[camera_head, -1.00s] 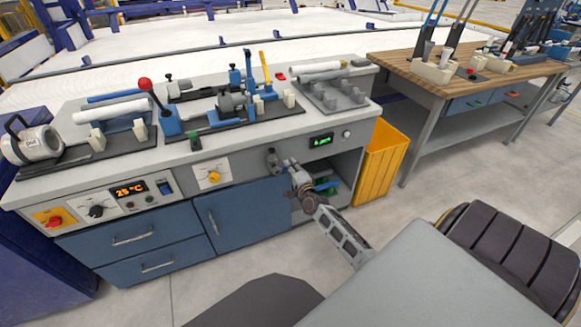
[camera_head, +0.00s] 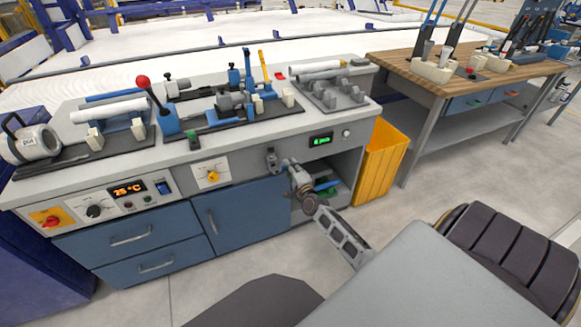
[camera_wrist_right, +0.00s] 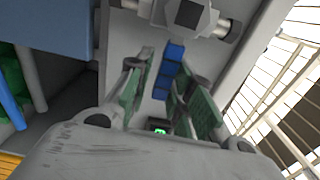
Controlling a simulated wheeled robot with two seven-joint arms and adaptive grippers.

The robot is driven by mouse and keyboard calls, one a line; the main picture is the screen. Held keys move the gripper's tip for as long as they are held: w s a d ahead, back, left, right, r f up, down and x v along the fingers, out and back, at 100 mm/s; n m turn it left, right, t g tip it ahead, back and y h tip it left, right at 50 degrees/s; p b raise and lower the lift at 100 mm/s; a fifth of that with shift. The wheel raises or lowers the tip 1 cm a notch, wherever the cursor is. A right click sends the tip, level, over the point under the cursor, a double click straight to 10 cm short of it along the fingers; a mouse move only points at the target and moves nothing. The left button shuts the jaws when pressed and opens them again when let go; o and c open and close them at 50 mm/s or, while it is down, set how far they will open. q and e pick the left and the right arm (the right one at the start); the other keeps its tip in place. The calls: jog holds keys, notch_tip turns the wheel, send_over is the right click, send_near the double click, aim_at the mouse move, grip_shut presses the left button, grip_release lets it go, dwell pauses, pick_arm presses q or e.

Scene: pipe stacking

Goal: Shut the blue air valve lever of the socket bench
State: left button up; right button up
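The socket bench (camera_head: 230,150) stands in front of me. Its air valve (camera_head: 271,158) is on the front panel, left of the green display. The blue lever (camera_wrist_right: 167,72) shows in the right wrist view, extending from the grey valve body (camera_wrist_right: 188,14). My right gripper (camera_head: 288,164) is at the valve; in the head view it hides the lever. In the wrist view its green-padded fingers (camera_wrist_right: 160,82) stand apart with the lever between them, closer to the right finger. I cannot tell whether they touch it. My left gripper is not in view.
A green-lit display (camera_head: 320,140) and a small knob (camera_head: 346,133) sit right of the valve. Below is an open shelf (camera_head: 318,190). A yellow bin (camera_head: 382,163) stands at the bench's right end. Pipes and clamps cover the benchtop. A wooden-topped table (camera_head: 440,82) is farther right.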

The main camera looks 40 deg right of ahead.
jog(key=shift+o, duration=0.7)
jog(key=v, duration=1.2)
dwell(0.4)
dwell(0.5)
